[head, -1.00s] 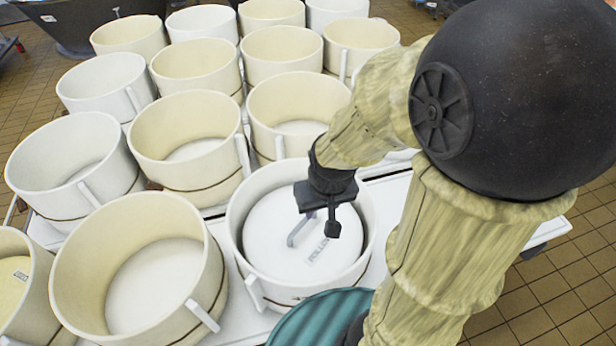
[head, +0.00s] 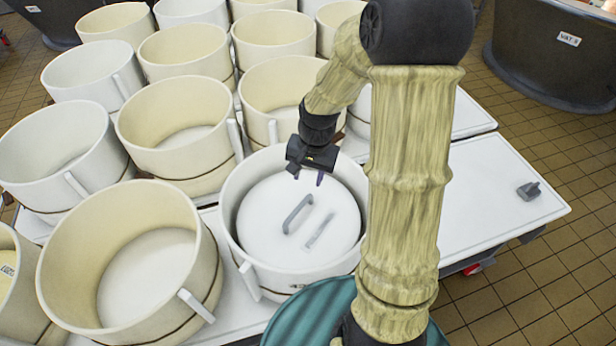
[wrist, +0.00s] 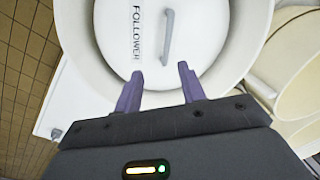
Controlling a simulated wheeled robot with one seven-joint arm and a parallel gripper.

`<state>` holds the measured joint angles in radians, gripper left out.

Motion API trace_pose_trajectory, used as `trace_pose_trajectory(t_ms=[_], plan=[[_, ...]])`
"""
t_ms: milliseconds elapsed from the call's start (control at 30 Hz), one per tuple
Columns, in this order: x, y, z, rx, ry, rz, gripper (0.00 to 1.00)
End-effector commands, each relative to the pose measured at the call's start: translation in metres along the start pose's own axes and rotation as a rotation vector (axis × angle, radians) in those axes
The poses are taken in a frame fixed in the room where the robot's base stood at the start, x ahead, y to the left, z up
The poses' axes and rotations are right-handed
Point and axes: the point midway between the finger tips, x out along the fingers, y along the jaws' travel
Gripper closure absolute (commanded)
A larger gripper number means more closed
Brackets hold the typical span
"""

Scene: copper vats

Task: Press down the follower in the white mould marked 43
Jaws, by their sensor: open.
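The white mould (head: 262,278) stands at the front of the table in the head view. My gripper (head: 308,178) is open and empty, above the far part of the follower. Its two purple fingertips (wrist: 161,76) are apart, over the near edge of the follower in the wrist view. I cannot read the number 43 on the mould.
Several cream and white moulds (head: 125,262) crowd the table to the left and behind. A bare white tabletop (head: 480,190) lies to the right, with a small grey object (head: 529,190) on it. A dark vat (head: 556,50) stands at the back right.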

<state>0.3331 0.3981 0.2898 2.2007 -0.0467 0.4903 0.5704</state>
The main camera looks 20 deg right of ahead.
Motion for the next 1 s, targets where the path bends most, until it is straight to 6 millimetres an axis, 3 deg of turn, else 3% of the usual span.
trace_pose_trajectory(t_ms=[33,100,233,667,1000], plan=[[0.018,-0.001,-0.012,0.073,-0.024,-0.012,0.6],[0.029,-0.003,-0.023,0.157,-0.051,-0.025,0.6],[0.039,-0.006,-0.034,0.245,-0.076,-0.039,0.6],[0.042,-0.007,-0.034,0.256,-0.08,-0.04,0.6],[0.083,-0.009,-0.03,0.254,-0.083,-0.038,0.6]])
